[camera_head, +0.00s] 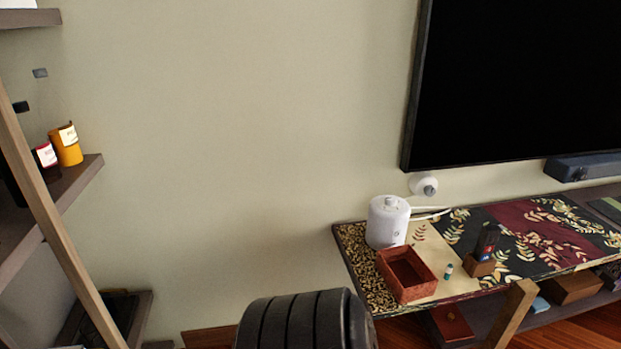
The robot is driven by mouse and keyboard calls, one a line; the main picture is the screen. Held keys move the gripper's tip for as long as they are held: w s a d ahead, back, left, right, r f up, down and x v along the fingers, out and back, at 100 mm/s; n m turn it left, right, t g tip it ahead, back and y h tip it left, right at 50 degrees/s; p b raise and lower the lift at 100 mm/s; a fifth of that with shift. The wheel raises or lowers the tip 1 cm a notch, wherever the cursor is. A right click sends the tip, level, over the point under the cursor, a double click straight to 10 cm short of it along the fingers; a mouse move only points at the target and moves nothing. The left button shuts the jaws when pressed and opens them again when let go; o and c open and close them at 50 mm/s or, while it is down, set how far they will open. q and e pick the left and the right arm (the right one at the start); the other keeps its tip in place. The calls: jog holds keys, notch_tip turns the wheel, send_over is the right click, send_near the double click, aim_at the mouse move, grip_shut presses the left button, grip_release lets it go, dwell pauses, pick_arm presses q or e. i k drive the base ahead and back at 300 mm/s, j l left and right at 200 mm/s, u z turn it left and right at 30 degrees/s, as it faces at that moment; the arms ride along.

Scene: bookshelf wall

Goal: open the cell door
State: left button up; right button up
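I cannot make out a cell door in the head view. The view holds a plain wall (230,150), part of a leaning shelf and a low console. Neither of my grippers is in view.
A shelf (83,178) with an orange jar (66,145) stands at the left. A dark screen (520,75) hangs at the right above the console (352,262). On it are a white canister (387,221), an open red box (406,272) and a small wooden stand (480,266).

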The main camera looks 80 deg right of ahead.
aim_at(491, 230)
jog(key=k+l+z, duration=0.15)
jog(key=z, duration=0.25)
jog(key=k+l+z, duration=0.25)
jog(key=z, duration=0.2)
jog(key=k+l+z, duration=0.2)
jog(key=l+z, duration=0.2)
jog(key=k+l+z, duration=0.1)
jog(key=l+z, duration=0.15)
jog(key=z, duration=0.2)
jog(key=k+l, duration=0.1)
jog(key=l, duration=0.5)
jog(key=k+l+z, duration=0.15)
jog(key=l, duration=1.1)
jog(key=k+l+z, duration=0.1)
jog(key=l, duration=0.5)
jog(key=k+j, duration=0.1)
jog(key=j, duration=0.2)
